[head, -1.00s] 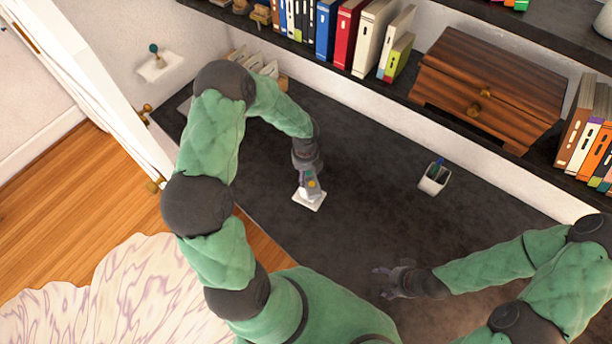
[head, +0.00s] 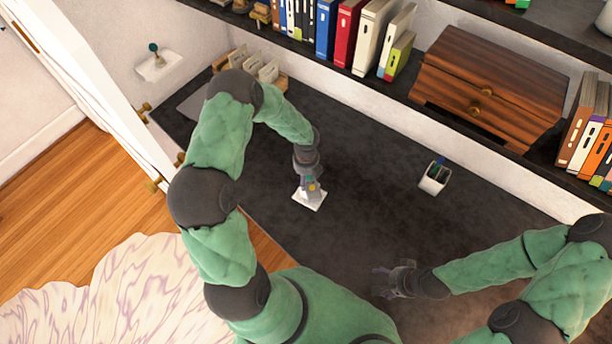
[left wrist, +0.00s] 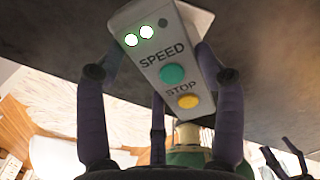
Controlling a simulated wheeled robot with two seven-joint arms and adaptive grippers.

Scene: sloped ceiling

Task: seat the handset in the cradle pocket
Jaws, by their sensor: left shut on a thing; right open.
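The handset (left wrist: 158,52) is a light grey box with a teal button, a yellow button and the words SPEED and STOP. My left gripper (left wrist: 160,68) is shut on it, with fingers along both sides. In the head view my left gripper (head: 309,187) is right above the white cradle (head: 307,202) on the dark desk. A pale edge of the cradle (left wrist: 198,18) shows behind the handset's far end in the left wrist view. The pocket is hidden, so I cannot tell whether the handset is inside it. My right gripper (head: 384,282) is open and empty over the desk.
A white pen cup (head: 434,180) stands on the desk to the right of the cradle. A file holder (head: 262,72) stands at the back left. A shelf with books (head: 345,40) and a wooden drawer box (head: 485,85) runs along the back. The desk around the cradle is clear.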

